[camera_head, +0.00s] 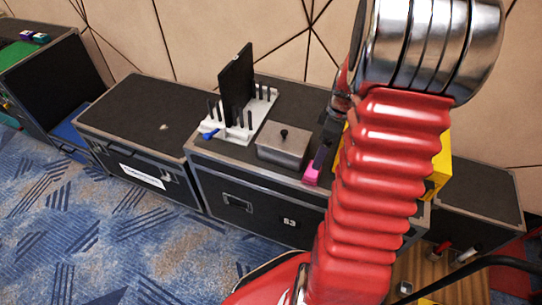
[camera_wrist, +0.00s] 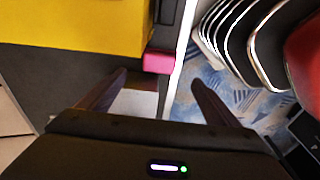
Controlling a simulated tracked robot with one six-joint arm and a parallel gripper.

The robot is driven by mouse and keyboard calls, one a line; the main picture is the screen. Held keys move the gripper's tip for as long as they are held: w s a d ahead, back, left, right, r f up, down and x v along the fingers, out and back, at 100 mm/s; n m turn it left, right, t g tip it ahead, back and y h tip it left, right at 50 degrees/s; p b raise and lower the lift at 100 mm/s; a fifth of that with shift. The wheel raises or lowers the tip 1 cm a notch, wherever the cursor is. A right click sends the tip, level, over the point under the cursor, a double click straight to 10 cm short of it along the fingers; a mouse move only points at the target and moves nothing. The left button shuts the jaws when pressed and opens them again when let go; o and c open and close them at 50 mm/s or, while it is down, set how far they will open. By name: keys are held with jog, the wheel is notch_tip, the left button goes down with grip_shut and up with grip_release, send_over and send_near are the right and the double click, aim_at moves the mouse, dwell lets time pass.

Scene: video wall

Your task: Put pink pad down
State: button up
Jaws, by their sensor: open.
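The pink pad (camera_head: 312,173) is at the front edge of the black case top, right of the grey metal box. In the wrist view the pink pad (camera_wrist: 158,62) shows just beyond my fingertips, beside the yellow object and at the case edge. My gripper (camera_wrist: 159,78) is open, with its two dark fingers apart and nothing seen between the tips. I cannot tell whether a fingertip touches the pad. In the head view my red arm hides much of the area right of the pad.
A yellow box (camera_head: 441,165) stands behind my arm. The lidded metal box (camera_head: 283,145) and a white rack (camera_head: 243,121) with a black panel (camera_head: 237,85) stand left of the pad. The left case top (camera_head: 145,110) is mostly clear. Blue carpet (camera_head: 150,230) lies in front.

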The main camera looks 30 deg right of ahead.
jog(key=w+a+r+m, duration=0.2)
jog(key=a+r, duration=0.6)
jog(key=s+a+r+m+t, duration=0.2)
jog(key=s+a+r, duration=0.3)
jog(key=a, duration=0.5)
jog(key=s+a+r+m+t, duration=0.2)
jog(key=s+a+r, duration=0.3)
jog(key=a, duration=0.5)
notch_tip(320, 180, up, 2)
jog(key=shift+s+a+r+m+h, duration=0.2)
jog(key=shift+s+a+m+h, duration=0.15)
jog(key=shift+m, duration=0.35)
